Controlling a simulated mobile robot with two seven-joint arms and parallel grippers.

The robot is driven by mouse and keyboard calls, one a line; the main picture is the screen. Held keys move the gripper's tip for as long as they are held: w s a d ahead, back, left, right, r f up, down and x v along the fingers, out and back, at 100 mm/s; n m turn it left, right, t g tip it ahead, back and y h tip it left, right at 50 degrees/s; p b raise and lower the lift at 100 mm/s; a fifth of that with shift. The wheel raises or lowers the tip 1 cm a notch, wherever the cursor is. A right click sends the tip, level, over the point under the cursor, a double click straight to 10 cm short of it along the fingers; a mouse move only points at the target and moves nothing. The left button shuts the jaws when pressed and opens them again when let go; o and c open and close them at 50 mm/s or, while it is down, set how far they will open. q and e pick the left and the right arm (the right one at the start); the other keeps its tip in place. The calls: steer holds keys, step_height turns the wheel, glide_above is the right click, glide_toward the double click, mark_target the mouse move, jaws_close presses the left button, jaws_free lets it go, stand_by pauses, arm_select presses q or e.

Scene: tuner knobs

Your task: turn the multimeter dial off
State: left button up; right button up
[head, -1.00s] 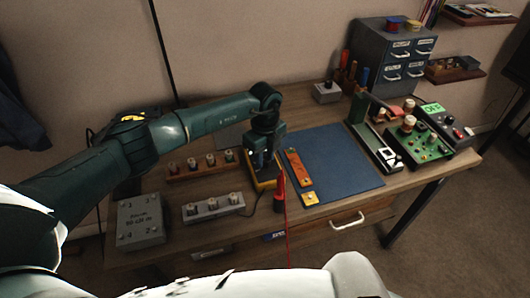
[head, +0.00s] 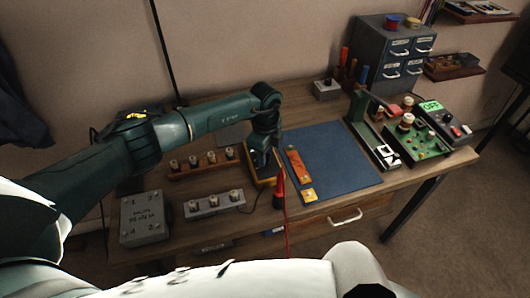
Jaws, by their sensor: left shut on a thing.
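The multimeter (head: 264,183) is a yellow-edged, dark-faced meter lying on the bench, left of the blue mat. My left gripper (head: 261,164) points down onto it from above, shut on its dial. The dial and the fingertips are mostly hidden by the gripper, so I cannot read the dial's position. My right gripper is not in view.
A red probe (head: 279,187) with a cable is right beside the meter. Two knob strips (head: 214,204) and a grey box (head: 142,218) lie left. A green circuit board (head: 418,141) stands right.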

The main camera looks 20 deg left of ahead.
arm_select(q)
steer(key=o, duration=1)
step_height(320, 180, up, 13)
steer(key=shift+r+b, duration=0.15)
steer(key=shift+b, duration=0.8)
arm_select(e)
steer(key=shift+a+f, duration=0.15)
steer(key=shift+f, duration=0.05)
